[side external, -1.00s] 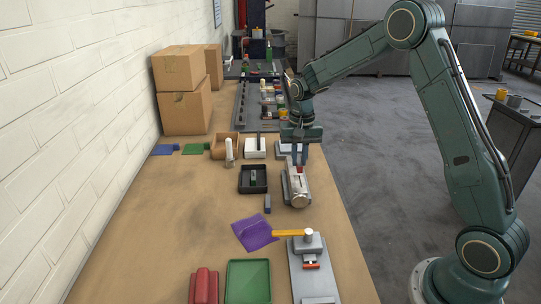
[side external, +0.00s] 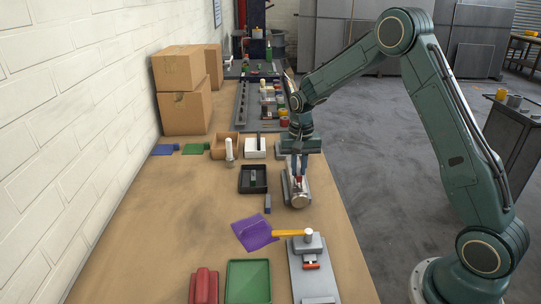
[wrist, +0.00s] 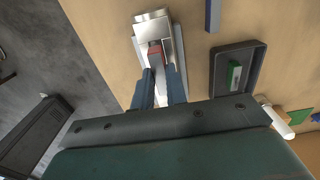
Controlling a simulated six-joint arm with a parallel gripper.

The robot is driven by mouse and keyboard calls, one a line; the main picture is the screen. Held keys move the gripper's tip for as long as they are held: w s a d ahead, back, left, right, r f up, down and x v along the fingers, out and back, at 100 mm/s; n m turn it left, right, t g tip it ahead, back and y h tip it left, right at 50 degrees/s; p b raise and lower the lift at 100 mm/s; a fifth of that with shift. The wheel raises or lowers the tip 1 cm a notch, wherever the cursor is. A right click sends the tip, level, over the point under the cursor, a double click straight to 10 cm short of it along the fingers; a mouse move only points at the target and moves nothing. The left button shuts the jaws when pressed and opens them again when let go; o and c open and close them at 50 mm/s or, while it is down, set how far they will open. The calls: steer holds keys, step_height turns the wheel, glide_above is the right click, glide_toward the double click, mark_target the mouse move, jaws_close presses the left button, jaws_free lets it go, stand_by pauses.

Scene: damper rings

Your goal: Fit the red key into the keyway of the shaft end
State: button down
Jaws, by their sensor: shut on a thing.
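The shaft end (side external: 298,197) is a silver metal block with a round front, lying on a grey base near the right edge of the bench. In the wrist view the shaft end (wrist: 152,24) is at top centre. My gripper (side external: 299,177) is shut on the red key (wrist: 156,52) and holds it over the shaft end. In the wrist view the red key sticks out past the fingertips of my gripper (wrist: 160,75). The keyway is hidden by the key and fingers, so I cannot tell whether the key is in it.
A black tray (side external: 242,190) with a green key (wrist: 234,75) stands left of the shaft end. A purple cloth (side external: 254,233), a yellow-handled hammer (side external: 290,233) and a green tray (side external: 248,283) are in front. Cardboard boxes (side external: 184,112) stand behind.

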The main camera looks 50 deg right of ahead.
step_height(320, 180, up, 5)
steer(key=shift+f, duration=2.9)
steer(key=shift+f, duration=0.9)
steer(key=c, duration=1.3)
jaws_free()
steer(key=shift+c, duration=0.2)
step_height(320, 180, up, 14)
